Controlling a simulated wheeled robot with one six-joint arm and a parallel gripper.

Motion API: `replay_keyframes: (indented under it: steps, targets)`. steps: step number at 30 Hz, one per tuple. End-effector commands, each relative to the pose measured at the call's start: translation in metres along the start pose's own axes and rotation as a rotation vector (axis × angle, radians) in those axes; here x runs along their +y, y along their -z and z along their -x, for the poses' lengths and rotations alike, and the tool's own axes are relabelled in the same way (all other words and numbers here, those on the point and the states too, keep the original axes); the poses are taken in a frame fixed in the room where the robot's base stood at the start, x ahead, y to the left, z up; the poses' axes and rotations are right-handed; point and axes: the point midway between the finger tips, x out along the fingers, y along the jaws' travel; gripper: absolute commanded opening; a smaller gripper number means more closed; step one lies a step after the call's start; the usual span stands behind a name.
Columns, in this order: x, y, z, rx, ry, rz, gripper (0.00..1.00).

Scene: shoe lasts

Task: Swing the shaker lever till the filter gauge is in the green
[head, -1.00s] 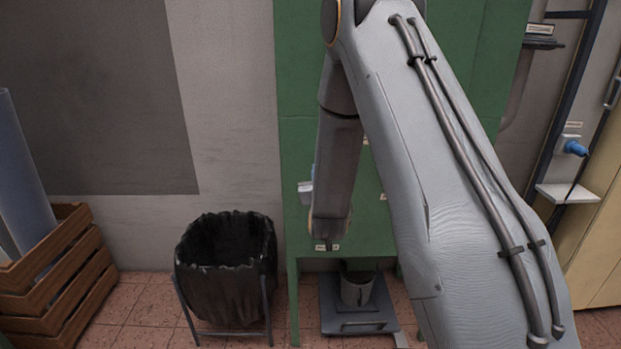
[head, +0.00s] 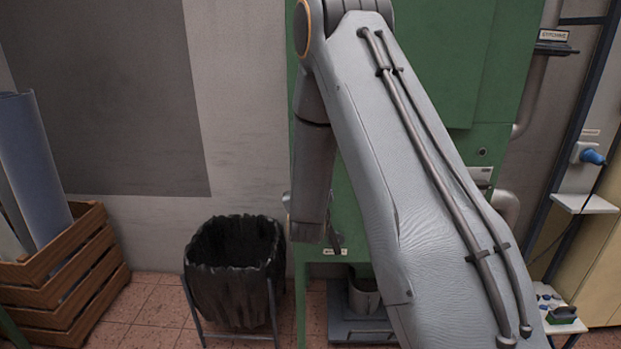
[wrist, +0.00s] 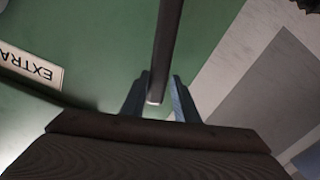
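The green machine housing (head: 400,140) stands behind my arm. In the wrist view, a dark straight bar (wrist: 167,45), likely the shaker lever, comes down from the top and its pale end lies between the two fingertips of my gripper (wrist: 160,86). The fingers stand apart, with some green showing between the bar and the right finger. I cannot tell whether they touch the bar. In the head view a short dark piece of the lever (head: 336,241) shows beside my wrist, and my gripper is hidden. No filter gauge can be made out.
A bin with a black bag (head: 235,280) stands left of the housing. A wooden crate (head: 65,255) with rolls is at far left. A grey tray (head: 350,328) with a bucket (head: 363,296) sits under the housing. A white shelf (head: 585,204) is at the right.

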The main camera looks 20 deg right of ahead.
Motion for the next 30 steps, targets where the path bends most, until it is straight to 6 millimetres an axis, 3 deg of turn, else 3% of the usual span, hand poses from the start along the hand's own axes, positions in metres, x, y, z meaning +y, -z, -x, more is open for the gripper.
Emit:
replay_keyframes:
  steps: [13,24,30]
  targets:
    - [0.001,-0.001,0.005,-0.001,-0.002,-0.002,0.39]
    - [-0.001,-0.001,0.06,0.0,0.001,-0.002,0.39]
    - [0.0,-0.001,0.076,0.0,-0.001,-0.001,0.39]
